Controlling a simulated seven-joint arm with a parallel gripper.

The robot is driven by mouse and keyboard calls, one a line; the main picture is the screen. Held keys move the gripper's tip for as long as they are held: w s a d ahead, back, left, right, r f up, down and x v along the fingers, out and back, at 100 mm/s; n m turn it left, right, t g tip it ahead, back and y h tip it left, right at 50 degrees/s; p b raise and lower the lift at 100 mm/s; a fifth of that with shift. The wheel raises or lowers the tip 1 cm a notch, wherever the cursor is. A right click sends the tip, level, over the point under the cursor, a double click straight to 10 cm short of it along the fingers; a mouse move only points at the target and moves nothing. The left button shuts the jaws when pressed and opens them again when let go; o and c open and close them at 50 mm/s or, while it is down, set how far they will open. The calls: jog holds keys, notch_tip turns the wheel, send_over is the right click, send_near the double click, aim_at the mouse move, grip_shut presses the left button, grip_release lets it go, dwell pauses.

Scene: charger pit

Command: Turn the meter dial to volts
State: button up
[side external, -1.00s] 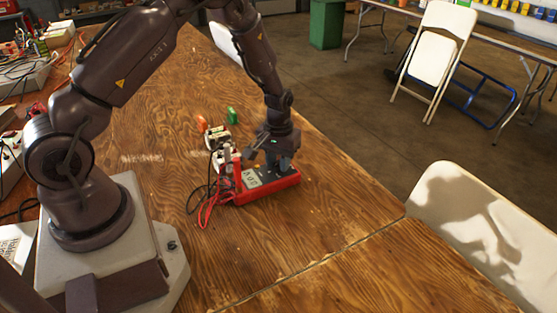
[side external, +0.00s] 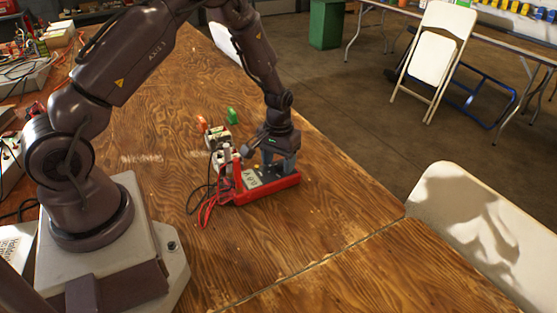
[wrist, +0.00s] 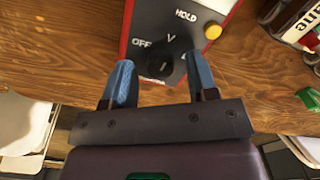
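The red-edged meter (side external: 250,188) lies on the wooden table with its leads at its left end. In the wrist view the meter's dark face (wrist: 150,18) carries OFF, V and HOLD labels. The black dial (wrist: 166,66) sits just below the V label, with OFF at its upper left. Which label its pointer faces is unclear. My gripper (wrist: 158,60) is open, its two blue fingers on either side of the dial, the right one closer to it. In the side view my gripper (side external: 278,162) is down at the meter and hides the dial.
A yellow button (wrist: 212,31) is on the meter face near HOLD. Red and black leads (side external: 207,205) run from the meter's left end. A small pale device (side external: 218,138) and a green piece (side external: 232,115) stand behind it. The table in front is clear.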

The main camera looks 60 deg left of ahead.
aim_at(278, 164)
jog(key=shift+r, duration=0.1)
notch_tip(278, 164, up, 13)
dwell(0.5)
jog(key=s+d+r+m+t, duration=0.2)
jog(key=s+d+r, duration=0.3)
jog(key=s+r, duration=0.4)
jog(key=s+d+r+m+t, duration=0.3)
jog(key=s+d+r, duration=0.3)
jog(key=s+r, duration=0.3)
jog(key=shift+s+d+m+t, duration=0.3)
jog(key=shift+s+m, duration=0.2)
jog(key=shift+s, duration=0.5)
